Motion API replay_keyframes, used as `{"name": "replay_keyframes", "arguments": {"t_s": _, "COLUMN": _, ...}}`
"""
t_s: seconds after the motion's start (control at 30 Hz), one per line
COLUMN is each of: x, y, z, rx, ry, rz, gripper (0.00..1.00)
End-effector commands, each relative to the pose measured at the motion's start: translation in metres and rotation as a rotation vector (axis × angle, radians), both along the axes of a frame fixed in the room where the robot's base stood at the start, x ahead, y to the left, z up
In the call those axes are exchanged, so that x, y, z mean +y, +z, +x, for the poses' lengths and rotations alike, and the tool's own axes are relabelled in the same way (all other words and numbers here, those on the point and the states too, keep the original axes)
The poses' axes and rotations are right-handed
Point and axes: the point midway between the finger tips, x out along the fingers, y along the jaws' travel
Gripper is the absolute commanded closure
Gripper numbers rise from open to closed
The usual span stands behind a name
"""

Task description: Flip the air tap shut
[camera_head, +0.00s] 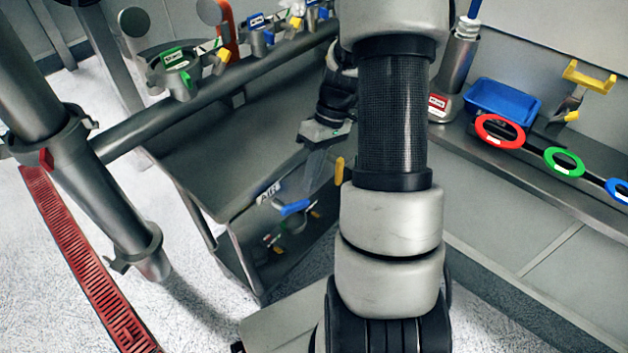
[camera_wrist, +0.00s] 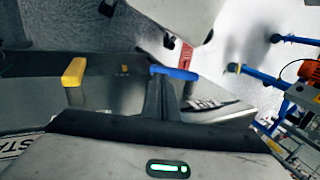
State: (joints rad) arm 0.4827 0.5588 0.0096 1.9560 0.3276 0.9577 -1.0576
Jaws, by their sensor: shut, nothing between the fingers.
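The air tap shows as a blue lever (camera_head: 293,207) on the grey panel below the bench, beside a white AIR label (camera_head: 268,193). In the wrist view the blue lever (camera_wrist: 176,73) lies crosswise just beyond my fingertips. My gripper (camera_head: 311,172) points down toward the lever from above, its fingers together and empty. It also shows in the wrist view (camera_wrist: 161,88). I cannot tell whether the fingertips touch the lever. The fingers hide part of the tap's mount in the wrist view.
A yellow handle (camera_head: 339,170) stands near the tap, and it also shows in the wrist view (camera_wrist: 74,72). A grey pipe rail with coloured clamps runs along the upper left. A blue tray (camera_head: 503,99) and colored rings sit on the right bench. Speckled floor is open at lower left.

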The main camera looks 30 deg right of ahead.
Motion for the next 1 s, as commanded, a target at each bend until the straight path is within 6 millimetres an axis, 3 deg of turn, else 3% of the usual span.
{"name": "replay_keyframes", "arguments": {"t_s": 0.07, "x": 0.002, "y": 0.016, "z": 0.005, "rx": -0.003, "ry": 0.002, "rz": -0.001, "gripper": 1.0}}
{"name": "replay_keyframes", "arguments": {"t_s": 0.3, "x": -0.028, "y": 0.063, "z": 0.015, "rx": -0.004, "ry": 0.0, "rz": -0.003, "gripper": 1.0}}
{"name": "replay_keyframes", "arguments": {"t_s": 0.5, "x": -0.042, "y": 0.087, "z": 0.02, "rx": -0.002, "ry": 0.001, "rz": -0.001, "gripper": 1.0}}
{"name": "replay_keyframes", "arguments": {"t_s": 1.0, "x": -0.045, "y": 0.095, "z": 0.02, "rx": -0.004, "ry": 0.002, "rz": 0.0, "gripper": 1.0}}
